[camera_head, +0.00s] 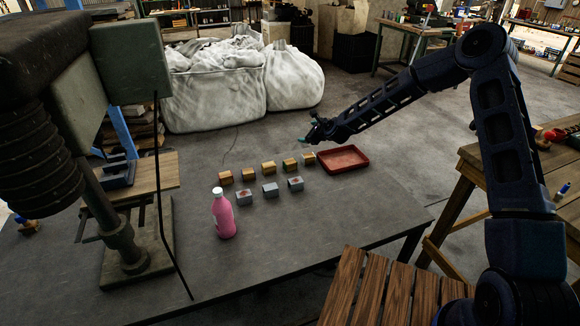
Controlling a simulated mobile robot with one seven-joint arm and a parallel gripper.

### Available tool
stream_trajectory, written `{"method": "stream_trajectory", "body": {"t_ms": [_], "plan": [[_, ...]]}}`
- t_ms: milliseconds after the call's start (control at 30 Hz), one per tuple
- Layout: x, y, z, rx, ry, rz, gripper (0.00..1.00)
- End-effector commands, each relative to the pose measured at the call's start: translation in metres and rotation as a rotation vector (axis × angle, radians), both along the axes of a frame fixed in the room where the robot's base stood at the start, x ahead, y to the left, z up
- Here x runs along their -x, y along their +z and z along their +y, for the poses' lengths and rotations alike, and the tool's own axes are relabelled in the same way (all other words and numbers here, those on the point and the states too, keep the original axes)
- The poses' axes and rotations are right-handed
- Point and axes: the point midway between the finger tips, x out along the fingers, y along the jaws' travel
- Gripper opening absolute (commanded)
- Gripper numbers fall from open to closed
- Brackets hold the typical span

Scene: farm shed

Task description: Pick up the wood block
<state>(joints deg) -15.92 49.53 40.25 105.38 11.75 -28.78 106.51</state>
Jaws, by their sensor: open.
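Several small blocks stand in two rows on the dark grey table (330,228). The back row is wood-coloured: a brown wood block (226,178) at the left end, then tan blocks, with the last one (309,158) at the right end. The front row holds three grey blocks with reddish marks, one of them the middle block (270,189). Which block the task means cannot be told. My gripper (307,127) is open, with teal fingertips. It appears above and behind the right end of the back row, apart from the blocks. Nothing shows between its fingers.
A red tray (343,159) lies right of the blocks. A pink bottle with a white cap (223,214) stands in front of the rows. A drill press (128,238) stands at the left. White sacks (215,88) stand behind.

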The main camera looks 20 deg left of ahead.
Motion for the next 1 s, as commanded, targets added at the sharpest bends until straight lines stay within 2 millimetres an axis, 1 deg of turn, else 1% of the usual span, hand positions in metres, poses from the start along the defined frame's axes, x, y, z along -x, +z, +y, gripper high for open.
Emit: {"method": "stream_trajectory", "body": {"t_ms": [33,200,400,500,600,767,1000], "plan": [[0.003,-0.014,0.012,-0.04,-0.028,0.04,0.8],[0.01,-0.048,0.044,-0.181,-0.135,0.163,0.8],[0.018,-0.083,0.07,-0.318,-0.253,0.288,0.8],[0.02,-0.094,0.077,-0.359,-0.292,0.327,0.8],[0.021,-0.1,0.08,-0.383,-0.314,0.348,0.8],[0.021,-0.11,0.081,-0.391,-0.324,0.355,0.8],[0.022,-0.135,0.081,-0.389,-0.322,0.355,0.8]]}}
